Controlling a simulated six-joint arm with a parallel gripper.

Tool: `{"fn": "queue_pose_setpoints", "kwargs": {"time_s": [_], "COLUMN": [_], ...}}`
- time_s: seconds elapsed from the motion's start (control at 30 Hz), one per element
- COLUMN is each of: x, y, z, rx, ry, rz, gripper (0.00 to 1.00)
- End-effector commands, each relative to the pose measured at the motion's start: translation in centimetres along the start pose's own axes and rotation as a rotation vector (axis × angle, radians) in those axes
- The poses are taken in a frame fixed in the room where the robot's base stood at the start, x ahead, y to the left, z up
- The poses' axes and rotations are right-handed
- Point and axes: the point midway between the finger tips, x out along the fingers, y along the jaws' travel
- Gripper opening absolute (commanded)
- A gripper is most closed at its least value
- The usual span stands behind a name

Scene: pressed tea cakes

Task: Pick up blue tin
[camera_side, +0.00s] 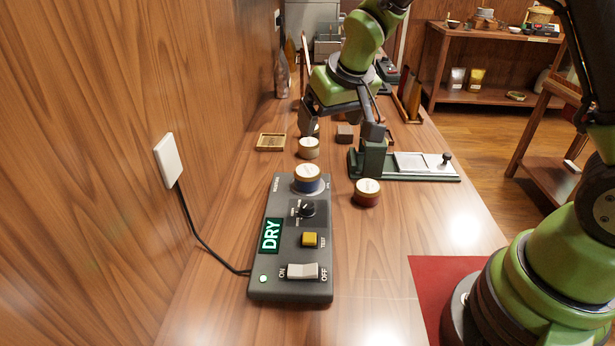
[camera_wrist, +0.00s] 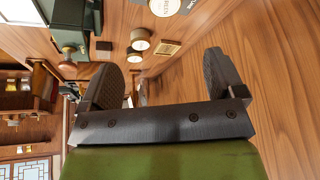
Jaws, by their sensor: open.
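The blue tin (camera_side: 308,184), with a pale lid and a blue band, stands upright on the round plate at the far end of a grey device (camera_side: 283,283). My gripper (camera_side: 342,135) is open and empty. In the side view it is farther back than the blue tin and apart from it, above the table. Its two spread fingers also show in the wrist view (camera_wrist: 160,62). At the top edge of the wrist view a pale lettered lid (camera_wrist: 165,5) is cut off, with its side hidden.
A red-brown tin (camera_side: 367,193) stands right of the device. A green press stand (camera_side: 425,166) is at the right. A black cord (camera_side: 198,236) runs along the wall side.

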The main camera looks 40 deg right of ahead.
Motion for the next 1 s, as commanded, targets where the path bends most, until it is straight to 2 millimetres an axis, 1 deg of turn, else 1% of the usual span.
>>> {"fn": "queue_pose_setpoints", "kwargs": {"time_s": [0.03, 0.13, 0.27, 0.5, 0.77, 0.9, 1.0], "x": [1.9, 4.1, 5.7, 9.1, 11.2, 13.4, 14.6], "y": [-0.1, -0.3, -0.4, -0.4, -0.6, -1.0, -1.0], "z": [0.1, 0.2, 0.3, 0.5, 0.6, 0.8, 0.8], "rx": [-0.015, -0.034, -0.044, -0.046, -0.046, -0.045, -0.044], "ry": [-0.016, -0.026, -0.032, -0.034, -0.034, -0.034, -0.033], "rz": [0.006, 0.009, 0.010, 0.010, 0.010, 0.010, 0.010], "gripper": [0.88, 0.88, 0.88, 0.88, 0.88, 0.88, 0.88]}}
